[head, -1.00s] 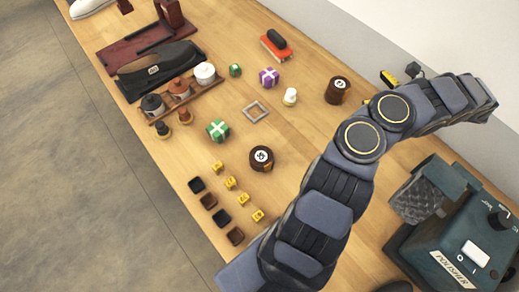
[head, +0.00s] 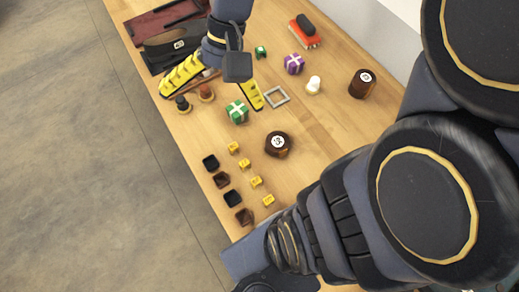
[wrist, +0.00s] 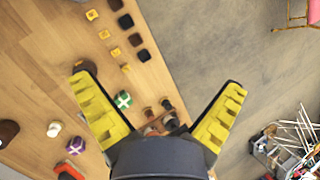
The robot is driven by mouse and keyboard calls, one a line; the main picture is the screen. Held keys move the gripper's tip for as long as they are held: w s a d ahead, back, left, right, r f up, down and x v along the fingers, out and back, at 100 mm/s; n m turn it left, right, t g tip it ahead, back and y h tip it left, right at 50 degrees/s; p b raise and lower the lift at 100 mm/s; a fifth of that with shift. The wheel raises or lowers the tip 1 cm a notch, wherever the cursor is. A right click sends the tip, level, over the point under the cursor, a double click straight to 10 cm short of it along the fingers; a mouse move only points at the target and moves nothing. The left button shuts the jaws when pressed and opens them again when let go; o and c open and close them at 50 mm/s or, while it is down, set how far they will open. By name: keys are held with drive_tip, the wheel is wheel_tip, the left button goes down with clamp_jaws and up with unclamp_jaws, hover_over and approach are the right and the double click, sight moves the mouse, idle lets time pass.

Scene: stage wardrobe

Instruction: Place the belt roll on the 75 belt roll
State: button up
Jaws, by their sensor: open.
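Two dark brown belt rolls with round white labels stand apart on the wooden table. One roll (head: 278,144) is near the middle and the other roll (head: 362,83) is farther back to the right; I cannot read their numbers surely. My gripper (head: 217,86) is open and empty, its yellow fingers spread above the table's left part, left of both rolls. In the wrist view my gripper (wrist: 158,84) has nothing between its fingers. There one roll (wrist: 8,132) shows at the left edge, and the other is mostly behind the left finger.
A green gift box (head: 237,111), a purple gift box (head: 293,64), a grey square frame (head: 277,96) and a white figure (head: 314,85) lie around. Several yellow cubes and small dark trays (head: 211,162) line the front edge. A red brush (head: 304,32) is at the back.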

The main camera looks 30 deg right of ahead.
drive_tip(key=s+d+f+n+h, duration=0.1)
drive_tip(key=s+n+h, duration=0.4)
drive_tip(key=s, duration=0.5)
drive_tip(key=shift+s+n, duration=0.3)
drive_tip(key=shift+n, duration=0.1)
